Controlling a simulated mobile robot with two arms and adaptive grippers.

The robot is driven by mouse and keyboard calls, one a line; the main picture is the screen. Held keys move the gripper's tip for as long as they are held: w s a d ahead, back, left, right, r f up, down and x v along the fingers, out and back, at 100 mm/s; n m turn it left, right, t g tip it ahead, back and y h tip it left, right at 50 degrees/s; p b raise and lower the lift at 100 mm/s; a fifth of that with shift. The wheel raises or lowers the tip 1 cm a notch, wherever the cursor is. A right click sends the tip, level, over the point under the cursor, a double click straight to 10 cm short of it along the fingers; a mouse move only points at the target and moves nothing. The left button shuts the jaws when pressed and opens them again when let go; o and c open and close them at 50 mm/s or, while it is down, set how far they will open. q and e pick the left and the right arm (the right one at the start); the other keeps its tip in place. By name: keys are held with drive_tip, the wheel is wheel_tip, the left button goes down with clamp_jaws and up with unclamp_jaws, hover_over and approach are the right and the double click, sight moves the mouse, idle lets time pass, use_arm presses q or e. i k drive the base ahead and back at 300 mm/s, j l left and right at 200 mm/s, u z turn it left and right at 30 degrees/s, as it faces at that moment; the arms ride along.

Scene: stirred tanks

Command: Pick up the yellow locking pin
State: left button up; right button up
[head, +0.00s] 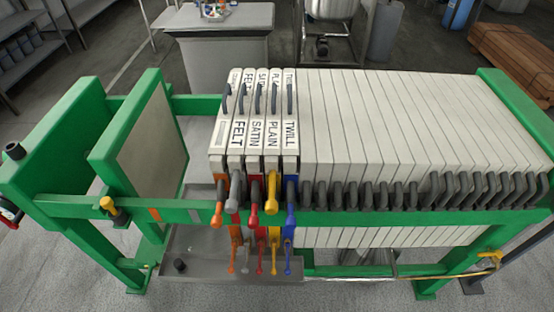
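A yellow-headed pin (107,204) stands at the green front rail of the filter press, left of the plates and near the green pressing head. Its round yellow knob is on top, and a darker part with a yellow patch shows below against the rail. It looks upright; how deep it sits cannot be told. Neither of my grippers is in view.
White plates labelled FELT, SATIN, PLAIN and TWILL (290,135) fill the green frame (75,206), with coloured taps, one yellow (271,192), in front. A grey tray (200,265) lies below. A gap separates the pressing head (125,120) from the plates.

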sight(106, 202)
drive_tip(key=j+z, duration=0.25)
drive_tip(key=j, duration=0.15)
drive_tip(key=j+z, duration=0.25)
drive_tip(key=k+j+z, duration=0.25)
drive_tip(key=j, duration=0.2)
drive_tip(key=j+z, duration=0.25)
drive_tip(key=j, duration=0.15)
drive_tip(key=k+j+z, duration=0.25)
drive_tip(key=k+j, duration=0.2)
drive_tip(key=j, duration=0.2)
drive_tip(key=k+j, duration=0.15)
drive_tip(key=j, duration=0.2)
drive_tip(key=k+j, duration=0.2)
drive_tip(key=j, duration=0.2)
drive_tip(key=k+j+z, duration=0.1)
drive_tip(key=j, duration=0.25)
drive_tip(key=k+j, duration=0.25)
drive_tip(key=j, duration=0.15)
